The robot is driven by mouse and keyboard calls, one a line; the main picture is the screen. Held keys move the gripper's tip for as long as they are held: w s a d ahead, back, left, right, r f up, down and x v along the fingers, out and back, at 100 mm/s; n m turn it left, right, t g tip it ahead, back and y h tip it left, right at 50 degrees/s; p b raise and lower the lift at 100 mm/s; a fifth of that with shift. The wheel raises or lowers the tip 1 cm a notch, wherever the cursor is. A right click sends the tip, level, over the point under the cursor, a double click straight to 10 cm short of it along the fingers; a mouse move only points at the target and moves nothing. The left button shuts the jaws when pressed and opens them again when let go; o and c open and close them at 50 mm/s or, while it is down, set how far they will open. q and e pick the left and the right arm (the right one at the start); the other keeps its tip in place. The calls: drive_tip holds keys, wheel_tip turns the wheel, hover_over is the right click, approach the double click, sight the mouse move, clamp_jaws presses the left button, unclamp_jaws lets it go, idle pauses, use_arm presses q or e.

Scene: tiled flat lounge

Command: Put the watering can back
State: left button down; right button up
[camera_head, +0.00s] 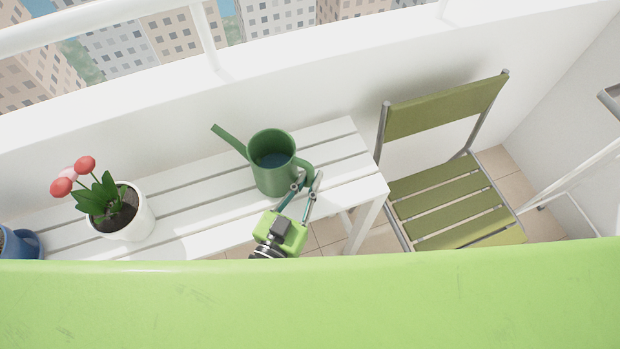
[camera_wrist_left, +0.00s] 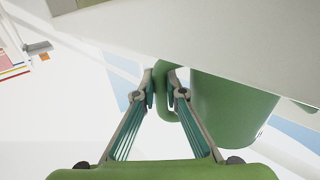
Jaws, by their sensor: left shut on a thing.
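The green watering can (camera_head: 272,165) is upright at the right part of the white slatted bench (camera_head: 205,188), its spout pointing to the upper left. I cannot tell whether it rests on the slats or is just above them. My left gripper (camera_head: 306,184) is shut on the can's handle at its right side. In the left wrist view the can's body (camera_wrist_left: 232,105) is to the right of the fingers, and the handle is between the fingertips (camera_wrist_left: 165,92). My right gripper is not in view.
A white pot with red flowers (camera_head: 122,212) stands on the bench's left part, and a blue pot (camera_head: 20,243) is at the far left. A green slatted chair (camera_head: 447,200) stands right of the bench. A white wall with a railing runs behind. My own green body covers the bottom.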

use_arm(q)
drive_tip(key=c, duration=2.1)
unclamp_jaws()
drive_tip(key=shift+f, duration=0.15)
drive_tip(key=b+v, duration=0.1)
drive_tip(key=v, duration=1.1)
